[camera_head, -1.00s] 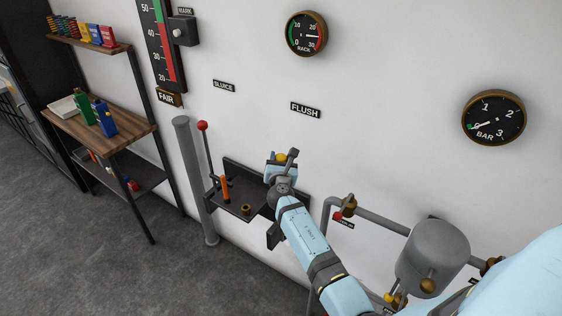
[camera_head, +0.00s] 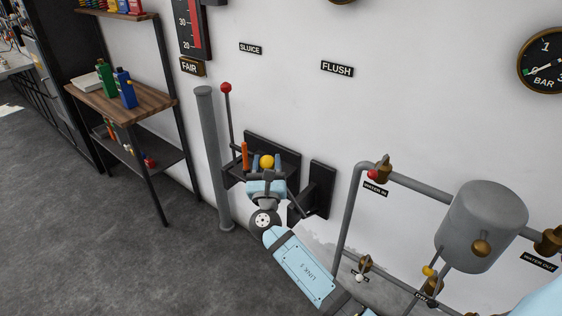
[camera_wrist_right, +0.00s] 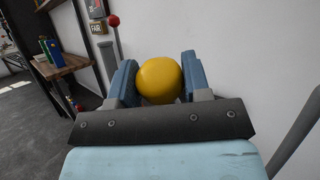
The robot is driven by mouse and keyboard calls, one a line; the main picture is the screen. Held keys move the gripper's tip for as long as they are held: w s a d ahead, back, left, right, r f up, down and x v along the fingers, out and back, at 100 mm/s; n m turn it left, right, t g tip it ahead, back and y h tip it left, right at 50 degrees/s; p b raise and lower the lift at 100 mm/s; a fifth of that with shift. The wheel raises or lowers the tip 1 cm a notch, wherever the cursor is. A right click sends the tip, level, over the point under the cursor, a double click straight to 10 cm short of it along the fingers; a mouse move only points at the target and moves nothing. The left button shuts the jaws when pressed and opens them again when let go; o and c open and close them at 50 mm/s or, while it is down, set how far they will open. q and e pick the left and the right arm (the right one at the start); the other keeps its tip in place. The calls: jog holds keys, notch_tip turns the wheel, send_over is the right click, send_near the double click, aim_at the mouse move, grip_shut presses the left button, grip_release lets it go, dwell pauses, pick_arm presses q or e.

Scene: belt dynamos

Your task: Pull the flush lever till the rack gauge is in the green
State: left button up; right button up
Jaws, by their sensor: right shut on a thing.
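The flush lever's yellow knob (camera_head: 266,162) sits between the fingers of my right gripper (camera_head: 267,166), which is shut on it. In the right wrist view the yellow knob (camera_wrist_right: 160,79) fills the gap between the two blue fingers. The knob is below and left of the FLUSH label (camera_head: 337,69), out from the wall. The lever's rod is mostly hidden behind the gripper. The rack gauge (camera_head: 342,1) is cut off by the top edge of the head view, so its needle cannot be read. My left gripper is not in view.
A red-knobbed lever (camera_head: 226,88) stands upright beside a grey post (camera_head: 208,150). A black wall bracket (camera_head: 320,190) is just right of my gripper. Pipes and a grey tank (camera_head: 482,225) are further right.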

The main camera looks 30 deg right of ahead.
jog(key=a+f+b, duration=0.1)
jog(key=s+a+f+b, duration=0.1)
jog(key=shift+a+n+t, duration=0.3)
jog(key=shift+a+n, duration=0.1)
jog(key=shift+s+f, duration=0.1)
jog(key=shift+f, duration=0.05)
jog(key=shift+a, duration=0.15)
jog(key=o, duration=1.3)
